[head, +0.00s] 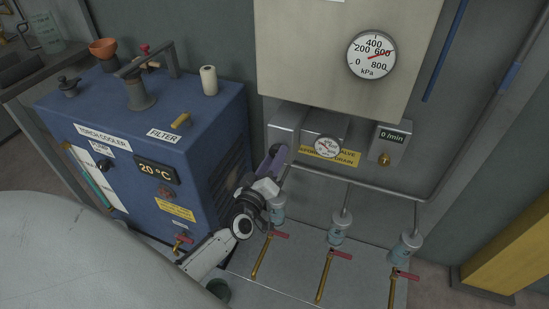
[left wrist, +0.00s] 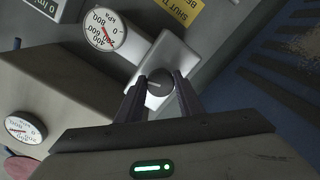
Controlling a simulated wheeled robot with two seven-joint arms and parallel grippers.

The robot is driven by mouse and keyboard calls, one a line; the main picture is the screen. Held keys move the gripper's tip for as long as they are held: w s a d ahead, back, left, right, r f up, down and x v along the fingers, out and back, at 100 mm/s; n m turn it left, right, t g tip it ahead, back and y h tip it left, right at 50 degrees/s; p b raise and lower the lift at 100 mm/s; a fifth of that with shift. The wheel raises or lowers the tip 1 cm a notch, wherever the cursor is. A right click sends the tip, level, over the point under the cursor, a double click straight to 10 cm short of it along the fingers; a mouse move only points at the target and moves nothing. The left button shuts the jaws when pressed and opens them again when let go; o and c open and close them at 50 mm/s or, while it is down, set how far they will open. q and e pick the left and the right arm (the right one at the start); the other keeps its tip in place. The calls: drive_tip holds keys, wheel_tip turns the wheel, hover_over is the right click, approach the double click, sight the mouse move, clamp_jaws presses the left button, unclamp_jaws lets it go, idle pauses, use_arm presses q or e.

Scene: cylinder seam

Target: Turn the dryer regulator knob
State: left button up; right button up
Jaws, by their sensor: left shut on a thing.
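The dryer regulator knob (left wrist: 159,84) is a dark round knob with a light pointer line, in the left wrist view. It sits on a grey metal block (left wrist: 168,58). My left gripper (left wrist: 160,92) is shut on the knob, with one finger on each side. In the head view my left gripper (head: 272,162) reaches up to the left end of the grey dryer unit (head: 290,122) and hides the knob. The unit's small gauge (head: 327,147) is to the right of the gripper; it also shows in the left wrist view (left wrist: 104,30). My right gripper is not in view.
A blue torch cooler (head: 215,130) stands close to the left of my arm. A large kPa gauge (head: 371,55) is on the panel above. A flow box (head: 391,142) is at right. Several red-handled valves (head: 341,254) and filter bowls (head: 338,234) are below.

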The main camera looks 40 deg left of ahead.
use_arm(q)
drive_tip(key=shift+n, duration=0.3)
drive_tip(key=o, duration=1.1)
drive_tip(key=shift+c, duration=0.2)
drive_tip(key=v, duration=1)
drive_tip(key=shift+s+p, duration=0.2)
drive_tip(key=shift+p, duration=0.15)
